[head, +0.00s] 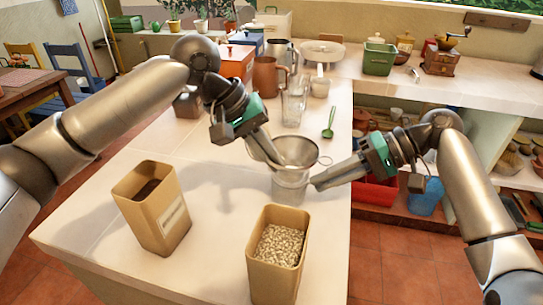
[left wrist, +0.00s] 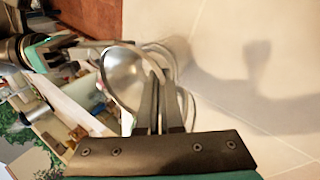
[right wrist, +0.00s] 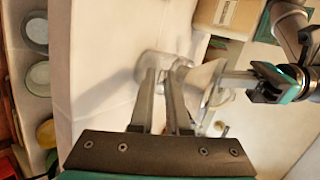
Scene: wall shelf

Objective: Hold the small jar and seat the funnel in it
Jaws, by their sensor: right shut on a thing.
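The metal funnel (head: 299,151) is at the mouth of the small clear jar (head: 289,188), wide end up. From these views I cannot tell whether its spout is fully seated. My left gripper (head: 272,158) is shut on the funnel's rim from the left; the funnel's bowl also shows in the left wrist view (left wrist: 122,76). My right gripper (head: 315,183) is shut on the jar from the right. In the right wrist view the jar (right wrist: 158,68) is between my fingertips, with the pale funnel (right wrist: 203,76) beside it. The jar is partly hidden by the fingers.
Two tan canisters stand in front, one dark inside (head: 155,215), one with pale contents (head: 276,265). Behind are a glass pitcher (head: 294,105), a brown jug (head: 266,77) and a green spoon (head: 329,121). The counter's right edge is close to my right gripper.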

